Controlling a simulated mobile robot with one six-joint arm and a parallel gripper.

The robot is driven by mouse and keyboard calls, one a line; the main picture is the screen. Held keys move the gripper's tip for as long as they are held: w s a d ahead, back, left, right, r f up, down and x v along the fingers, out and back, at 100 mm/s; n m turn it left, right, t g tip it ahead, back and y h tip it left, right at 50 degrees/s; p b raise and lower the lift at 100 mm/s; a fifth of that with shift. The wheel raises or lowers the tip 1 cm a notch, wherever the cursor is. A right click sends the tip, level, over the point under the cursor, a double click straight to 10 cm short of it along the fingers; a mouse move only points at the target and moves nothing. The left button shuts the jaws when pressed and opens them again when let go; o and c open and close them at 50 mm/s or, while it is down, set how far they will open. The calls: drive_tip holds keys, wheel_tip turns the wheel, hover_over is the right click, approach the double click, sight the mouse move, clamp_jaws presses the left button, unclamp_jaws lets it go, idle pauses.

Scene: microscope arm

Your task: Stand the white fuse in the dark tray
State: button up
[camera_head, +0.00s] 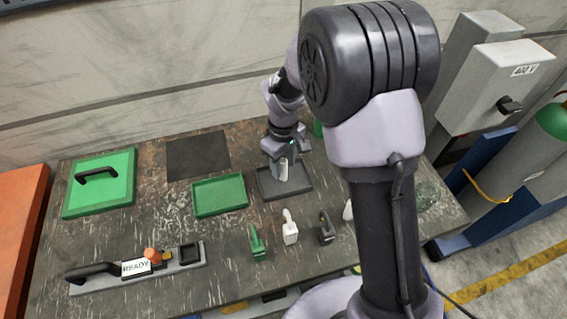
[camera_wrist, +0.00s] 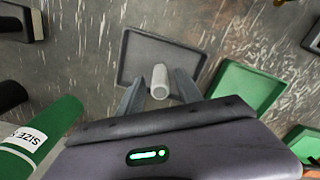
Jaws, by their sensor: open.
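The white fuse (camera_head: 283,170), a pale cylinder, stands at the dark tray (camera_head: 302,190) in the head view, between my gripper's fingers. In the wrist view the fuse (camera_wrist: 159,80) shows its round end and looks upright over the near part of the dark tray (camera_wrist: 128,48). My gripper (camera_head: 287,166) points down over the tray. In the wrist view its fingers (camera_wrist: 158,88) are apart, one on each side of the fuse, with gaps visible. The fuse's base is hidden, so its contact with the tray floor cannot be seen.
A green tray (camera_head: 220,194) lies left of the dark tray, with a dark mat (camera_head: 198,155) behind it. Green (camera_head: 257,243), white (camera_head: 290,230) and dark (camera_head: 326,229) handled pieces stand in front. A READY-labelled fixture (camera_head: 135,268) is front left. A green labelled cylinder (camera_wrist: 45,125) is close by.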

drive_tip(key=s+d+r+m+t+p, duration=0.1)
drive_tip(key=s+r+m+p, duration=0.1)
drive_tip(key=r, duration=0.8)
drive_tip(key=s+d+r+m+t+p, duration=0.1)
drive_tip(key=s+d+r+p, duration=0.15)
drive_tip(key=r, duration=0.85)
drive_tip(key=s+d+r+m+t+y, duration=0.2)
drive_tip(key=s+r+m, duration=0.35)
drive_tip(key=s, duration=0.45)
drive_tip(key=s+m+t, duration=0.2)
drive_tip(key=s+m, duration=0.2)
drive_tip(key=s, duration=0.4)
drive_tip(key=f+b, duration=0.2)
drive_tip(key=b, duration=0.1)
drive_tip(key=f+b, duration=0.3)
drive_tip(key=shift+d, duration=0.2)
